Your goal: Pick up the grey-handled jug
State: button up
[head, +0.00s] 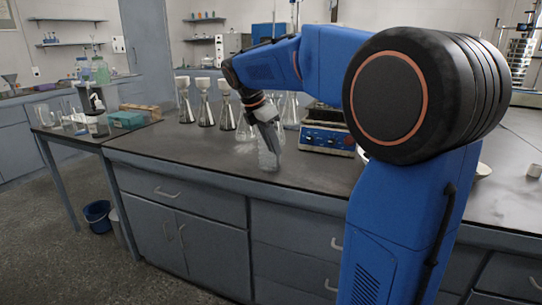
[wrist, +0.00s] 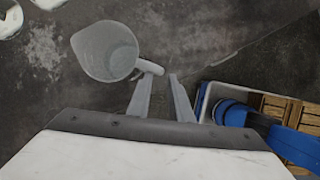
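The jug (wrist: 105,50) is a clear, pale vessel standing upright on the dark worktop, seen from above in the wrist view. Its grey handle (wrist: 149,67) points right, toward my gripper (wrist: 160,78). The gripper's two fingers are apart, with nothing visibly gripped. The left fingertip is close to the handle; I cannot tell whether they touch or whether the handle lies between the fingers. In the head view the jug (head: 268,157) stands near the worktop's front edge, just below my gripper (head: 266,122), which partly covers it.
Several flasks with white funnels (head: 204,103) stand behind and to the left. A blue instrument (head: 327,139) stands to the right of the jug. The worktop (head: 200,152) left of the jug is clear.

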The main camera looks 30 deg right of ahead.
aim_at(277, 169)
jog(key=shift+x, duration=2.6)
jog(key=shift+a, duration=0.2)
grip_shut()
